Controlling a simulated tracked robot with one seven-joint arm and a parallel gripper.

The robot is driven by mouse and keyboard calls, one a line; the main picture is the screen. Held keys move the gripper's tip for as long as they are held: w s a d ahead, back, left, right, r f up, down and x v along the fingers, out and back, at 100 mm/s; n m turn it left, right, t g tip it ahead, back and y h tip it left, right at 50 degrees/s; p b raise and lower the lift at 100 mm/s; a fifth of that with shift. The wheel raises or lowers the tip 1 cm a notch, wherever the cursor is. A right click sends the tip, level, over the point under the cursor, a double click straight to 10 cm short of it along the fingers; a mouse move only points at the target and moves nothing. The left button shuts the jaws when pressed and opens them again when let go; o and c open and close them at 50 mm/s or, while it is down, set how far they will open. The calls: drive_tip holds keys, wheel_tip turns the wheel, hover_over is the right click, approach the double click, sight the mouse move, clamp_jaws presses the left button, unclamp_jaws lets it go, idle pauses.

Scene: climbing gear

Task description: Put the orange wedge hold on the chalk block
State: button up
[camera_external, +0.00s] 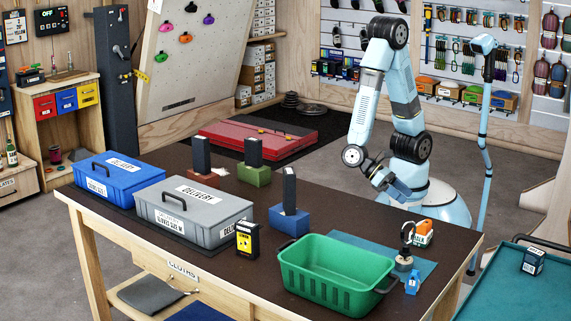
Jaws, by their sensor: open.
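My gripper (383,178) is open, with nothing seen in it. It is beyond the back right edge of the dark table (340,209), near my base. I cannot make out an orange wedge hold for sure. I cannot tell which item is the chalk block.
Blue (117,184) and grey (192,218) delivery boxes fill the table's left side. Tall dark pieces stand on or behind blocks, including green (254,175) and blue (289,222) ones.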

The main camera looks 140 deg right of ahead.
drive_tip(key=s+d+r+n+t+h, duration=0.2)
drive_tip(key=s+d+r+n+h, duration=0.1)
drive_tip(key=r, duration=0.4)
drive_tip(key=s+d+r+n+t+h, duration=0.2)
drive_tip(key=s+d+r+n+h, duration=0.2)
drive_tip(key=r, duration=0.4)
drive_tip(key=s+d+r+n+t+h, duration=0.2)
drive_tip(key=s+d+r+n+h, duration=0.2)
drive_tip(key=r+n, duration=0.3)
drive_tip(key=shift+s+d+r+n+t+h, duration=0.2)
drive_tip(key=shift+s+d+n+t+h, duration=0.15)
drive_tip(key=shift+d+h, duration=0.3)
